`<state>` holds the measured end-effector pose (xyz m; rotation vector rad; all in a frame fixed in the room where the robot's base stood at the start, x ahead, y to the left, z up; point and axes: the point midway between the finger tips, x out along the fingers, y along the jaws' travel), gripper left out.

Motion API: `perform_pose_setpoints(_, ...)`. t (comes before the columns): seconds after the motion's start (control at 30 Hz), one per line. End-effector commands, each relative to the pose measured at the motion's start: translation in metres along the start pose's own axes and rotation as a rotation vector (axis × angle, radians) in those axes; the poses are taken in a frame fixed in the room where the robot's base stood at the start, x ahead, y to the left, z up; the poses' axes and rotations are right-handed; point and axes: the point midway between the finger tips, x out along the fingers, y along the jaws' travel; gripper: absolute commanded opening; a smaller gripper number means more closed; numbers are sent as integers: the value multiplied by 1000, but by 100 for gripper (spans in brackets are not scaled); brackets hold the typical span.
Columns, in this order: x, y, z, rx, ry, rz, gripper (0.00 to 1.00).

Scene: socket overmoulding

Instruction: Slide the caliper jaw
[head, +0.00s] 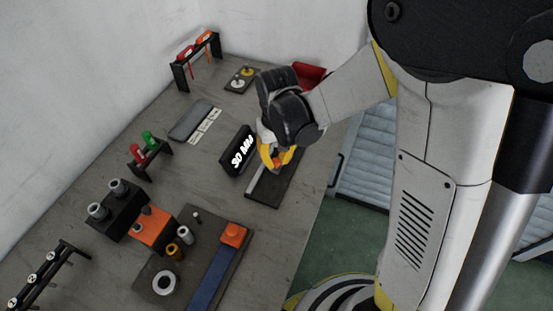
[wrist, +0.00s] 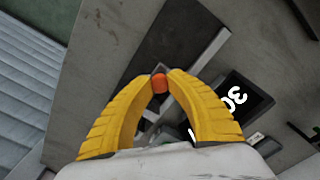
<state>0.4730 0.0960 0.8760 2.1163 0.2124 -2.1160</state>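The caliper lies on a dark base plate (head: 265,190) near the table's right edge. Its grey metal beam (wrist: 214,48) shows in the wrist view, running up and to the right. A small orange knob (wrist: 159,84), apparently on the sliding jaw, sits between my yellow fingertips. My gripper (wrist: 160,73) points down over the caliper, with both fingers against the knob's sides. In the head view my gripper (head: 274,164) hides most of the jaw. The jaw's exact place along the beam is hard to tell.
A black sign reading "30 MM" (head: 238,150) stands close left of the caliper. A red bin (head: 308,75) is behind my wrist. An orange block (head: 153,229), a black block with cylinders (head: 118,208) and a blue strip (head: 212,278) are nearer the front.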

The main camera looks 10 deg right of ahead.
Motion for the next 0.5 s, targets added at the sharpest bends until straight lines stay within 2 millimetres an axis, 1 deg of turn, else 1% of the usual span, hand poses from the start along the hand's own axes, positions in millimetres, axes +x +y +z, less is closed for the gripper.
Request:
perform_pose_setpoints(0.13,0,-5,5,-2,0,0,0)
perform_pose_setpoints(0.3,0,-23,22,-3,0,0,0)
perform_pose_setpoints(0.5,0,-25,25,-1,-2,-2,0)
